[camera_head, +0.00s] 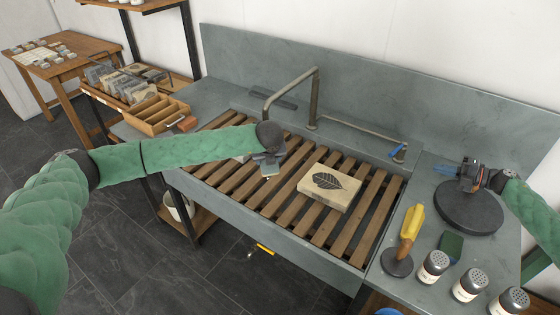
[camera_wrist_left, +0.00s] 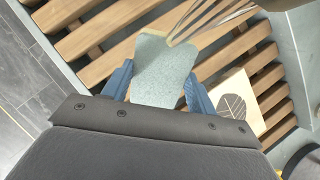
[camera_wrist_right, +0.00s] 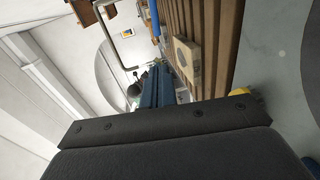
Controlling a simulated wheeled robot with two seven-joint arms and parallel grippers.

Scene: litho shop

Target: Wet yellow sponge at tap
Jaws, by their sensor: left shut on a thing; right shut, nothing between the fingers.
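My left gripper (camera_head: 268,168) is over the slatted sink (camera_head: 243,207), just below the tap's spout (camera_head: 266,116). It is shut on a rounded pad with a pale grey-green face and a thin yellowish edge, taken to be the sponge (camera_wrist_left: 163,75). In the left wrist view a streaked, see-through shape (camera_wrist_left: 207,18), like running water, reaches the sponge's far end. The tap's blue lever (camera_head: 397,151) is at the sink's back right. My right gripper (camera_head: 470,176) is shut and empty, above a dark round disc (camera_head: 468,208). Its blue fingers (camera_wrist_right: 160,85) are together.
A stone block with a leaf print (camera_head: 329,187) lies on the slats, right of my left gripper. A wooden tray (camera_head: 157,117) stands at the left.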

